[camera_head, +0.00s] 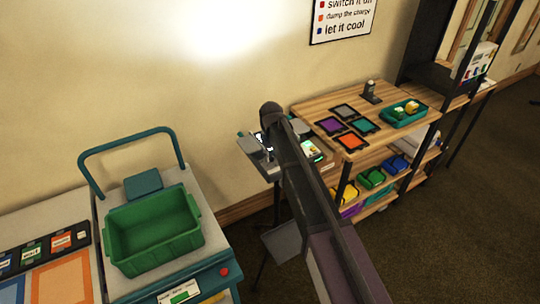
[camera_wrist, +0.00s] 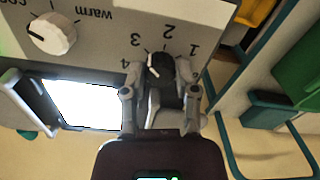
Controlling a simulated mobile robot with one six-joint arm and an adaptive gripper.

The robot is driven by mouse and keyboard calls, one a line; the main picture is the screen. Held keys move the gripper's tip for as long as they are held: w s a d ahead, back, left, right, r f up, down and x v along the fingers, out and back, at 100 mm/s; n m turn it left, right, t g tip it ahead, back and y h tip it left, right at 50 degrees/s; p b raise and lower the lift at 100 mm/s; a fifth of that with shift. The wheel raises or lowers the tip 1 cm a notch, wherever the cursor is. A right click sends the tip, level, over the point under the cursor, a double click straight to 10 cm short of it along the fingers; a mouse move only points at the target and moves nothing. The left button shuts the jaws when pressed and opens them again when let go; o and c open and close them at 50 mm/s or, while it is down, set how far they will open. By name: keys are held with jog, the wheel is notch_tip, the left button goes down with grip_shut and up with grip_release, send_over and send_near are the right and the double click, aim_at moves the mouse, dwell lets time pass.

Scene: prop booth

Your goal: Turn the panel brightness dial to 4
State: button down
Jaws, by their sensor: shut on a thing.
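The brightness dial (camera_wrist: 158,67) is a dark knob on a grey plate, with the numbers 1 to 4 printed around it in the wrist view. My gripper (camera_wrist: 161,78) is shut on this dial, one finger on each side. A light mark shows on the dial's upper left, roughly toward the 3; its exact setting cannot be told. A bright lit panel (camera_wrist: 88,104) is to its left. In the head view the panel stand (camera_head: 250,150) is partly behind my arm, and the dial and fingertips are hidden.
A second, pale dial (camera_wrist: 51,34) marked "warm" sits on the same plate. A wooden shelf unit (camera_head: 320,98) with coloured mats and bins stands right of the stand. A green crate (camera_head: 153,258) on a cart (camera_head: 108,205) is at the left. Bare floor lies at the right.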

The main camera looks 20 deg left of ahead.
jog(key=n, duration=0.5)
jog(key=shift+w+n, duration=0.15)
jog(key=shift+n, duration=2.45)
jog(key=shift+c, duration=1.9)
grip_release()
jog(key=shift+a, duration=0.1)
